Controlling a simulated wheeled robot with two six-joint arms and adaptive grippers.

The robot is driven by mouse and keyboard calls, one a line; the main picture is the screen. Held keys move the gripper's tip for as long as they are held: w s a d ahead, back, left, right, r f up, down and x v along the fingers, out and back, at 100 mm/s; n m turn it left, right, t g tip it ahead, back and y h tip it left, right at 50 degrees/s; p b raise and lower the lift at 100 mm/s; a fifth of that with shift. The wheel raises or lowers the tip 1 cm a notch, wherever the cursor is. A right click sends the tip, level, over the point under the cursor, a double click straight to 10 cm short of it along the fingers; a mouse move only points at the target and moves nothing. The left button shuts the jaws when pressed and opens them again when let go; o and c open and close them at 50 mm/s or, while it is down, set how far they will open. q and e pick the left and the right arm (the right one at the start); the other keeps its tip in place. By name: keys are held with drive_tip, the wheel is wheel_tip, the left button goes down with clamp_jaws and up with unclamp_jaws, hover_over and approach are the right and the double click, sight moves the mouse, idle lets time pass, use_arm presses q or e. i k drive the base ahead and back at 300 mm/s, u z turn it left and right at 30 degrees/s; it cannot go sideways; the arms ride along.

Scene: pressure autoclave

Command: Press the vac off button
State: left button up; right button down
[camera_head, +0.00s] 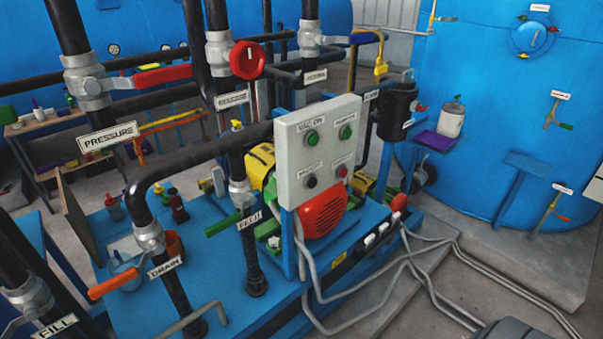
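A light grey control panel (327,153) stands upright on a blue post near the middle of the head view. Its upper left green button (312,138) sits under a label reading VAC ON. A second green button (346,132) is at the upper right, its label too small to read. Neither of my grippers is in view.
Black pipes with labelled valves, including a DRAIN valve with an orange handle (113,284), stand left of the panel. A red motor cover (323,209) is just below it. Large blue tanks (500,110) fill the right and back. Grey cables run across the floor at lower right.

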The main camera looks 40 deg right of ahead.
sight(312, 183)
drive_tip(key=z, duration=1.25)
